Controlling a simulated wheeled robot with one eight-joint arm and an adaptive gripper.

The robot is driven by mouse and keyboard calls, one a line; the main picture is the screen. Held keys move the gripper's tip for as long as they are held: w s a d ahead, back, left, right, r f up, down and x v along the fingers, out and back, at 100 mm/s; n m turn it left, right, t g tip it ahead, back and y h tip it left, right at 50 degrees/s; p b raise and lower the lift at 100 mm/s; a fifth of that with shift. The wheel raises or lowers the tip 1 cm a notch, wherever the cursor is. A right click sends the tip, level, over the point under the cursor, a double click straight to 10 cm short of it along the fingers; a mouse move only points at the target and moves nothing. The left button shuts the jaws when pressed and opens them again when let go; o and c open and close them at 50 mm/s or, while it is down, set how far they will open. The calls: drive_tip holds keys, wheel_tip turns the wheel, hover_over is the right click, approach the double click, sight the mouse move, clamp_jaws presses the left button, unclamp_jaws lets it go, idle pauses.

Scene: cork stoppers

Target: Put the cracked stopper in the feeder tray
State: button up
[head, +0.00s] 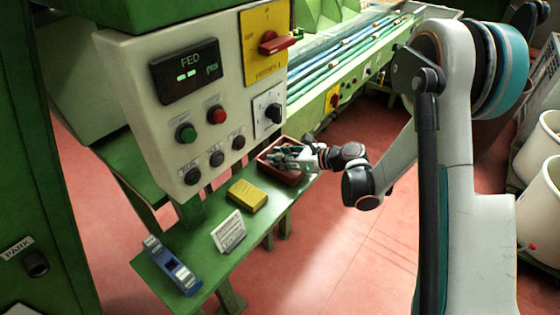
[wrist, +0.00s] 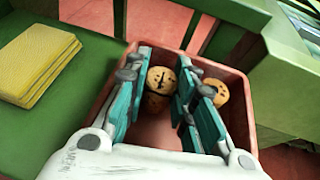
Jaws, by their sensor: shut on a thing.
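My gripper (head: 285,157) is at the red-brown tray (head: 262,163) on the green bench, its fingers reaching down inside the tray walls. In the wrist view, the two teal-and-grey fingers (wrist: 165,62) are shut on a round tan cork stopper (wrist: 161,79) with dark marks on its face. A dark line runs below it; I cannot tell whether this is a crack or the edge of a second cork. Another cork stopper (wrist: 214,92) with dark spots lies beside the right finger in the tray. The fingers hide part of the tray floor.
A yellow block or pad (head: 247,195) lies on the bench beside the tray. A white sign (head: 229,231) and a blue tool (head: 172,265) are nearer. The control box (head: 200,120) with buttons stands close behind.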

drive_tip(key=shift+f, duration=0.1)
drive_tip(key=o, duration=0.4)
